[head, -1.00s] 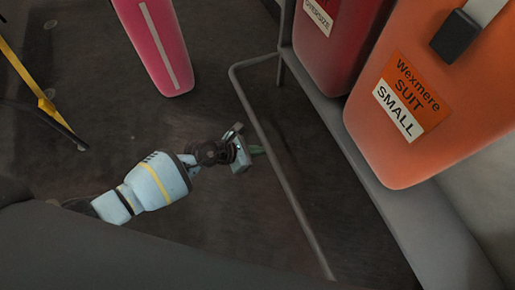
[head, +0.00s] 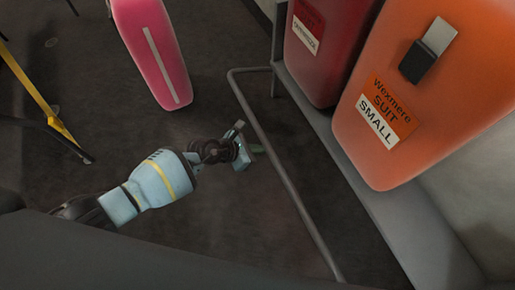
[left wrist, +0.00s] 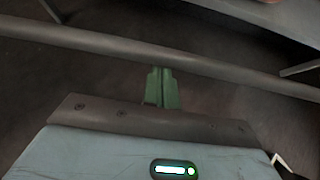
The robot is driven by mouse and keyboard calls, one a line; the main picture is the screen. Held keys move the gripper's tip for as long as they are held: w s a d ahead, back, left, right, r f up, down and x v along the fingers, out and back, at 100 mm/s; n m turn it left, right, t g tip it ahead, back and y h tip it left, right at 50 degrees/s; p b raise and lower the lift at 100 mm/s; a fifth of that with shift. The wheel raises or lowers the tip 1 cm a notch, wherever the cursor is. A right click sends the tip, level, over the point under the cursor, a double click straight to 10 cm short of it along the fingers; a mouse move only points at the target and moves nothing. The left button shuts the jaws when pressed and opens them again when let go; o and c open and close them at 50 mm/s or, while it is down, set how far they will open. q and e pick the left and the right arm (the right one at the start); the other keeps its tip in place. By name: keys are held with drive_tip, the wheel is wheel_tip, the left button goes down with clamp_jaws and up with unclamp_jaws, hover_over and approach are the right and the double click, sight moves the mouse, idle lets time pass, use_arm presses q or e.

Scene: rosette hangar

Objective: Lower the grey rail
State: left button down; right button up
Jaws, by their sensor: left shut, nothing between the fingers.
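The grey rail (head: 283,178) is a thin bent tube in front of the shelf, its long bar running from upper left to lower right in the head view. In the left wrist view the rail (left wrist: 110,42) crosses the picture just beyond the fingertips. My left gripper (head: 256,150) is beside the long bar, on its left. Its green fingers (left wrist: 162,86) are shut together with nothing between them. The fingertips come close to the rail; I cannot tell whether they touch it. My right gripper is not in view.
A grey shelf (head: 396,228) behind the rail carries an orange case (head: 440,95) labelled "Wexmere SUIT SMALL" and a red case (head: 325,50). A pink case (head: 150,50) stands on the dark floor. A yellow strip (head: 38,92) is at the left.

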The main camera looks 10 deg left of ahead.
use_arm(q)
drive_tip(key=a+f+p+v, duration=0.1)
drive_tip(key=p+v, duration=0.2)
drive_tip(key=v, duration=0.6)
drive_tip(key=shift+s, duration=0.45)
drive_tip(key=shift+a+f, duration=0.1)
drive_tip(key=shift+f, duration=0.1)
